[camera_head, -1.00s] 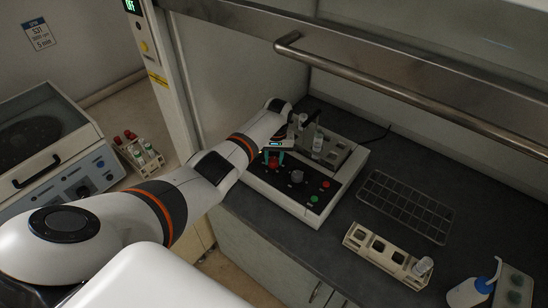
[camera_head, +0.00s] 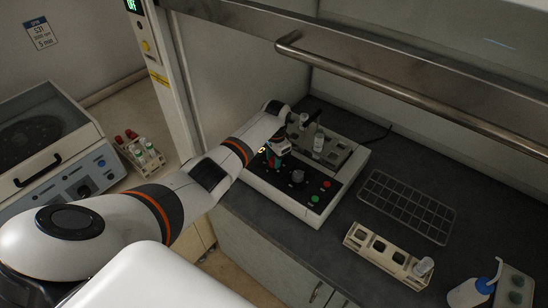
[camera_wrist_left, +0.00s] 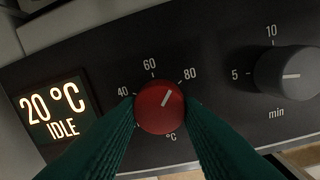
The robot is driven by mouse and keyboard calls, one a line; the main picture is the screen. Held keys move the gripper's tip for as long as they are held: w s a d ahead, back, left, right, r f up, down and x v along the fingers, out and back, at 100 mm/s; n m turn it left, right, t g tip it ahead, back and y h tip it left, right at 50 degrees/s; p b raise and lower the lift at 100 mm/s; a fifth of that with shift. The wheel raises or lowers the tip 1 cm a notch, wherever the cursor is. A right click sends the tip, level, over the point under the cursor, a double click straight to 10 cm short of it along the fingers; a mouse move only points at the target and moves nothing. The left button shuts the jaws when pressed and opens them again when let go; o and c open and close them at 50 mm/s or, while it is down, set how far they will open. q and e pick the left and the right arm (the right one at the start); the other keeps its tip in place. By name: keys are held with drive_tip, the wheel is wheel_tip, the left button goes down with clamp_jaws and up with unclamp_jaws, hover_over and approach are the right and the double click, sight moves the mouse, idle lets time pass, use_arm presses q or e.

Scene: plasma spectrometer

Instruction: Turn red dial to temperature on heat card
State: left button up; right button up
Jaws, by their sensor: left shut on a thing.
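The red dial (camera_wrist_left: 152,115) sits on the dark panel of the heater unit (camera_head: 284,197), between the teal fingers of my left gripper (camera_wrist_left: 160,107). The fingers are shut on its two sides. Its white pointer line leans up and right, between the 60 and 80 marks of the °C scale. The lit display (camera_wrist_left: 50,112) reads 20 °C IDLE. In the head view my left gripper (camera_head: 273,160) is over the panel and largely hides the dial. I cannot make out a heat card in these views. My right gripper is not in view.
A grey minutes dial (camera_wrist_left: 288,72) is close to the right of the red dial. A green button (camera_head: 315,199) and a red button (camera_head: 326,184) are on the panel. Tubes stand in the block behind. An empty wire rack (camera_head: 405,205) lies right. A metal bar (camera_head: 400,92) crosses above.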

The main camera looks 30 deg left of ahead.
use_arm(q)
drive_tip(key=m, duration=0.4)
drive_tip(key=shift+w+a+r+m, duration=0.1)
drive_tip(key=shift+a+m, duration=0.05)
drive_tip(key=shift+m, duration=0.25)
drive_tip(key=m, duration=0.3)
drive_tip(key=shift+m+t, duration=0.3)
drive_tip(key=m+b, duration=0.1)
drive_tip(key=m, duration=0.2)
drive_tip(key=shift+a, duration=0.1)
drive_tip(key=shift+w+m+h+b, duration=0.1)
drive_tip(key=shift+m+h+b, duration=0.45)
drive_tip(key=shift+m, duration=1.55)
drive_tip(key=o, duration=1)
drive_tip(key=shift+y, duration=0.25)
